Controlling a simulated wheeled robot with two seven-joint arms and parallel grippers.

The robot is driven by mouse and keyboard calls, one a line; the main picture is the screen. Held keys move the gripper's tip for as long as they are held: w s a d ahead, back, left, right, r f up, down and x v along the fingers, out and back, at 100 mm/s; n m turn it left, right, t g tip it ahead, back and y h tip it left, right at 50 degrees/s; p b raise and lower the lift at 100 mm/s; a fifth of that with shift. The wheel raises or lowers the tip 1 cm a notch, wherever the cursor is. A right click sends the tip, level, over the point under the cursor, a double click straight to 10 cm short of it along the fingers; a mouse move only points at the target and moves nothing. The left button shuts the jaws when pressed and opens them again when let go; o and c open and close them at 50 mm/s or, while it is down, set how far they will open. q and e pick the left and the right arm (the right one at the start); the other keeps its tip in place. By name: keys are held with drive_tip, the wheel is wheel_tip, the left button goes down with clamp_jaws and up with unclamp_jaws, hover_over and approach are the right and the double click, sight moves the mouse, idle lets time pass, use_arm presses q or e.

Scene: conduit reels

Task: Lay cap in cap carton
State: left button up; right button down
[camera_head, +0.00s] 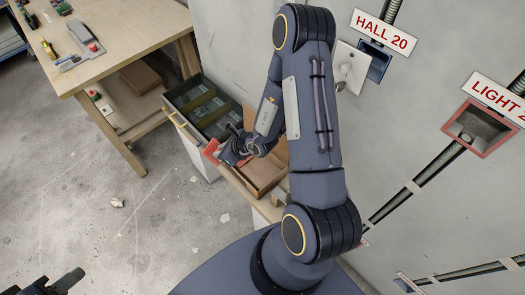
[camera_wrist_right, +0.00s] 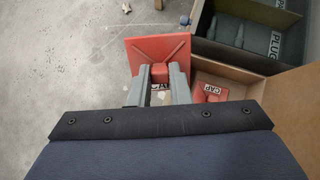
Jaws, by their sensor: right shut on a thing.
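My right gripper (camera_wrist_right: 160,74) is shut on a red cap (camera_wrist_right: 158,50), a square plate with crossed ridges, held by a small block at its near edge. In the head view the cap (camera_head: 211,151) shows beyond my right gripper (camera_head: 226,156), at the left side of the brown cap carton (camera_head: 262,192). In the right wrist view the carton (camera_wrist_right: 232,63) lies right of the held cap, with a red piece lettered CAP (camera_wrist_right: 211,91) inside. My left gripper (camera_head: 66,282) is at the lower left, mostly out of frame.
A grey-green bin (camera_head: 171,99) with dark compartments, lettered PLUG, adjoins the carton's far side. A wooden workbench (camera_head: 120,45) with tools stands at the upper left. On the wall are an open red-framed box (camera_head: 482,127) and a blue box (camera_head: 376,64). The floor at left is mostly clear.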

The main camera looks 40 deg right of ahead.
drive_tip(key=shift+s+d+f+m+g+h, duration=1.05)
drive_tip(key=shift+s+d+m+g+h, duration=1)
drive_tip(key=shift+s+d+g, duration=2.45)
drive_tip(key=shift+t, duration=0.5)
drive_tip(key=f+b, duration=0.6)
drive_tip(key=b, duration=0.1)
drive_tip(key=f+b, duration=0.4)
drive_tip(key=shift+w+d, duration=0.35)
drive_tip(key=shift+f, duration=0.45)
drive_tip(key=c, duration=1.3)
unclamp_jaws()
wheel_tip(320, 180, up, 10)
drive_tip(key=p, duration=1.1)
drive_tip(key=shift+p, duration=0.3)
